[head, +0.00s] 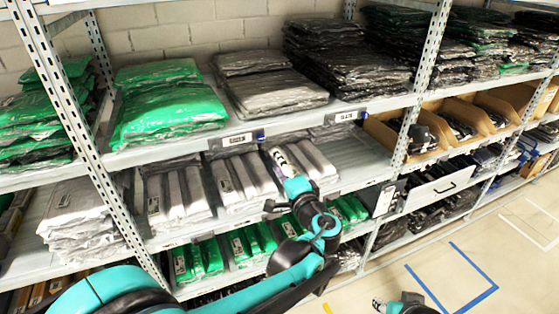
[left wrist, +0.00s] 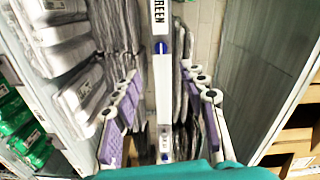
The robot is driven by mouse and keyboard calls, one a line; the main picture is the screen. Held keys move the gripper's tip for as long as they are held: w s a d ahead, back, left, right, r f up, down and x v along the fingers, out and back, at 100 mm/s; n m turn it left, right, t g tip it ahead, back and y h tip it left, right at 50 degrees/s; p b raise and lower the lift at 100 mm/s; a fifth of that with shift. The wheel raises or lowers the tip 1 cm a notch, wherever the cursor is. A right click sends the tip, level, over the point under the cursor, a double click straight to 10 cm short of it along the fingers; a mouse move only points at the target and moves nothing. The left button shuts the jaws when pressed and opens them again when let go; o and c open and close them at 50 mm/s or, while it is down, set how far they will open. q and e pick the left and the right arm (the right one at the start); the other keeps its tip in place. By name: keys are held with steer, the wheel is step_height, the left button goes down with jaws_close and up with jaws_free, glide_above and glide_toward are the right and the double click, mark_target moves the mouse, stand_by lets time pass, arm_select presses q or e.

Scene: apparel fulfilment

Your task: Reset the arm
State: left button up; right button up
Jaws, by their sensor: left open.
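My left arm, teal and black, comes in from the lower left of the head view. Its gripper (head: 279,156) is at the middle shelf, in front of packs of grey bagged garments (head: 245,180). In the left wrist view the left gripper (left wrist: 165,98) has its two purple-padded fingers wide apart, with nothing held between them. A shelf edge with a label reading GREEN (left wrist: 160,20) shows between and beyond the fingers. Part of my right gripper (head: 380,304) shows at the bottom edge of the head view, mostly cut off.
A metal rack (head: 115,165) fills the view. Green bagged garments (head: 165,100) and grey ones (head: 270,85) lie on its upper shelf. Cardboard bins (head: 480,118) stand at right. The floor (head: 500,250) at lower right is clear, with blue tape marks (head: 478,268).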

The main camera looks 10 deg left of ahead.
arm_select(q)
steer(key=s+a+f+n+g+h+b, duration=0.2)
steer(key=s+a+f+g+b, duration=0.15)
steer(key=s+a+f, duration=0.35)
steer(key=s+a+f+n+g+h+b, duration=0.1)
steer(key=s+a+f+n+g+b, duration=0.25)
steer(key=f, duration=0.55)
steer(key=s+d+f+n+h+b, duration=0.2)
steer(key=s+d+f+h+b, duration=0.1)
steer(key=s+f, duration=0.4)
steer(key=s+d+f+n+h+b, duration=0.1)
steer(key=s+f+h+b, duration=0.3)
steer(key=s+f, duration=0.4)
steer(key=shift+d+n+g+b, duration=0.4)
steer(key=shift+d+b, duration=0.3)
steer(key=shift+d, duration=0.2)
